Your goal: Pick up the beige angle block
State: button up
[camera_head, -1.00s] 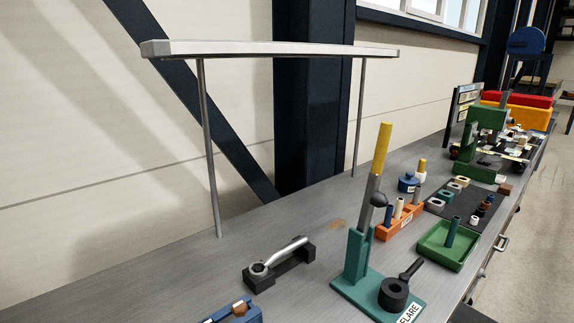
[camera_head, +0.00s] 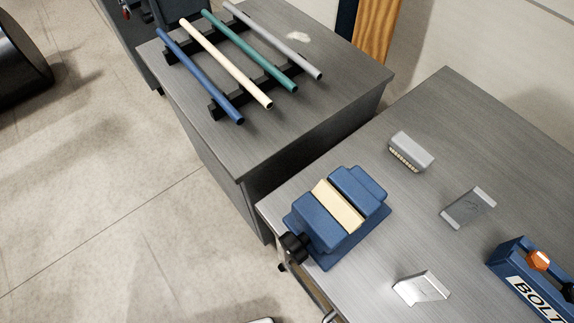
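A beige block (camera_head: 339,205) sits between the jaws of a blue vise (camera_head: 324,222) on the near corner of the grey bench. Only its flat top and a little of its side show, so I cannot tell whether it is an angle shape. Two other angled pieces lie on the bench: a grey one (camera_head: 468,207) to the right of the vise and a silver-white one (camera_head: 421,288) below and right of it. My gripper is not in view.
A grey block with a brush-like edge (camera_head: 411,151) lies behind the vise. A blue holder marked BOLT (camera_head: 533,277) stands at the right. A second bench (camera_head: 310,107) carries several coloured rods on black racks. Open floor (camera_head: 110,180) lies at the left.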

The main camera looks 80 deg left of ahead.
aim_at(344, 213)
jog(key=u, duration=1.2)
